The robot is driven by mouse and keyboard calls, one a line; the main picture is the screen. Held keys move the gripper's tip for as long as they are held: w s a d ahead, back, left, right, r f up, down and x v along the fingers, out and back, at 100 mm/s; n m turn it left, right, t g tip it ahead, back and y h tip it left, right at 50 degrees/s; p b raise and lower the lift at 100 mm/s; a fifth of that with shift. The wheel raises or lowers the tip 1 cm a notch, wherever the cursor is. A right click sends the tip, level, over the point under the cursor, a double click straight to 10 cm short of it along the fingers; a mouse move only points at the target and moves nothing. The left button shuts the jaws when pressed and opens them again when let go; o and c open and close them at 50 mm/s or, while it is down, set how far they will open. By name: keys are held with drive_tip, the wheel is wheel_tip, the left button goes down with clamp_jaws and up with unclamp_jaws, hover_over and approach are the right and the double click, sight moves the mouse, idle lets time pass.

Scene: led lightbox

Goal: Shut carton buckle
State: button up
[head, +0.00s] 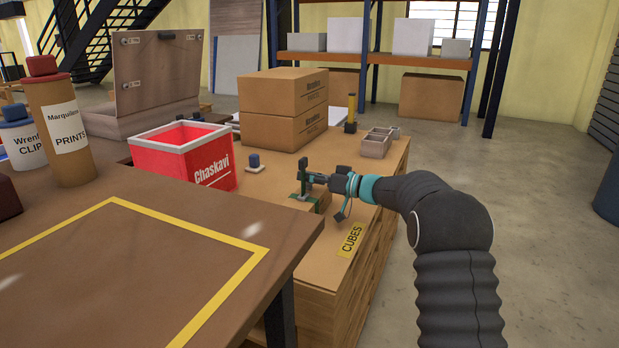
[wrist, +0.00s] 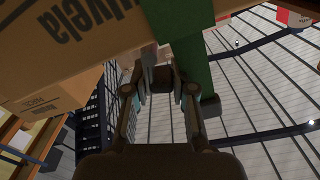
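My gripper (head: 312,180) is low over the wooden cabinet top, beside a small green stand (head: 304,197) with a dark top. In the wrist view, my gripper (wrist: 162,82) points upward past a green post (wrist: 185,45), which passes close to its right finger. A small gap shows between the fingers, but dark and grey parts overlap there; whether they hold anything is unclear. Two closed cartons (head: 272,91) (head: 268,132) are stacked behind my gripper. A carton side (wrist: 60,45) fills the wrist view's upper left. I cannot make out a buckle on the cartons.
A red crate (head: 178,160) and small dark-blue knobbed item (head: 254,162) stand left of my gripper. An open case (head: 160,72) stands behind. Grey bins (head: 377,143) and a yellow-black post (head: 351,115) are at right. A brown table (head: 130,285) fills the front left.

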clamp_jaws()
drive_tip(key=shift+d, duration=0.15)
drive_tip(key=shift+a, duration=0.2)
drive_tip(key=m+b, duration=0.1)
drive_tip(key=w+m+b, duration=0.1)
drive_tip(key=m, duration=0.1)
drive_tip(key=m+b, duration=0.1)
drive_tip(key=shift+w+d+f, duration=0.2)
drive_tip(key=shift+d+f, duration=0.05)
drive_tip(key=shift+d, duration=0.05)
drive_tip(key=shift+w+d+f+m, duration=0.1)
drive_tip(key=shift+w+f+m, duration=0.1)
drive_tip(key=shift+m, duration=0.65)
drive_tip(key=shift+w+d+f+m, duration=0.1)
drive_tip(key=shift+w+m, duration=0.15)
drive_tip(key=shift+m, duration=0.65)
drive_tip(key=shift+w+f+m, duration=0.1)
drive_tip(key=shift+w+m, duration=0.1)
drive_tip(key=shift+m, duration=0.65)
